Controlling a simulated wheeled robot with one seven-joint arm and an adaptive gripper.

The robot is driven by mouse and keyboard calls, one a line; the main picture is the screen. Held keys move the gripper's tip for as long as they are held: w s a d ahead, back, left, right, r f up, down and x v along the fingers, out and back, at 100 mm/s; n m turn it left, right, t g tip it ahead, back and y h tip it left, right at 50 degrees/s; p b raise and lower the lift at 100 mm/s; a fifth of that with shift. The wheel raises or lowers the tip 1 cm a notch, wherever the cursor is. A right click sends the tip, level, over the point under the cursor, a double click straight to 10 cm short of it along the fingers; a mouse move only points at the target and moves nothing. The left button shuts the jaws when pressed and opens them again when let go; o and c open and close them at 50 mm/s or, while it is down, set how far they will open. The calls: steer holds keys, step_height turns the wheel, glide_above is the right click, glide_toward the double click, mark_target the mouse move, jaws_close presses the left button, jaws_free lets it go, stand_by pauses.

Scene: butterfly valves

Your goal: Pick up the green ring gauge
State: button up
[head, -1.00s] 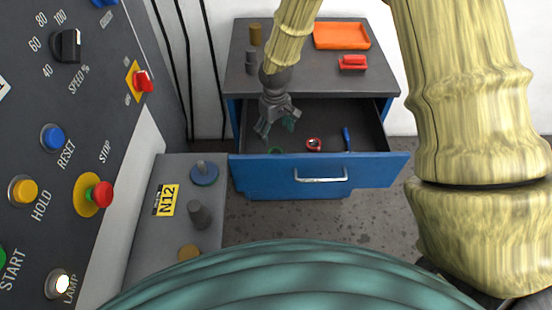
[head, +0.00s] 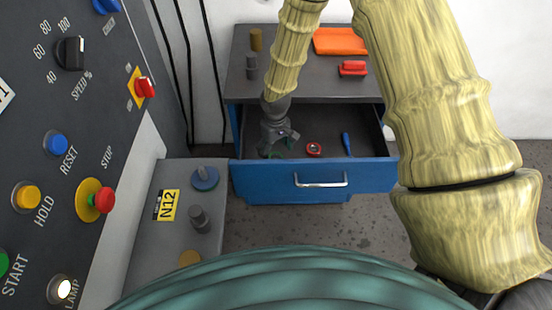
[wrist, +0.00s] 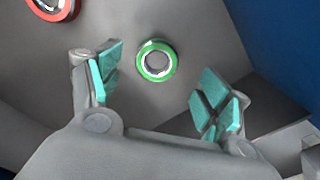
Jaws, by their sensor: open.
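The green ring gauge (wrist: 157,62) lies flat on the drawer floor, a green ring with a pale metal inner band around an open hole. In the wrist view it is ahead of my gripper (wrist: 160,88), roughly midway between the spread teal finger pads and not touched by them. In the head view my gripper (head: 274,148) is down inside the open drawer at its left side. There the green ring gauge (head: 277,155) shows only in part, close to the fingers and the drawer front. My gripper is open and empty.
A red ring (head: 314,149) and a blue-handled tool (head: 347,144) lie to the right in the blue drawer (head: 370,178). The drawer's front wall is close to my gripper. An orange tray (head: 341,41) and a red item (head: 352,68) sit on the cabinet top.

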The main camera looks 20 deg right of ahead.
mark_target(276, 156)
step_height(276, 156, down, 2)
steer(key=shift+w+d+f+p, duration=0.15)
steer(key=shift+f+p, duration=0.1)
steer(key=shift+p, duration=0.35)
steer(key=shift+f, duration=1)
steer(key=c, duration=1.3)
steer(key=shift+r, duration=0.1)
steer(key=shift+c, duration=0.2)
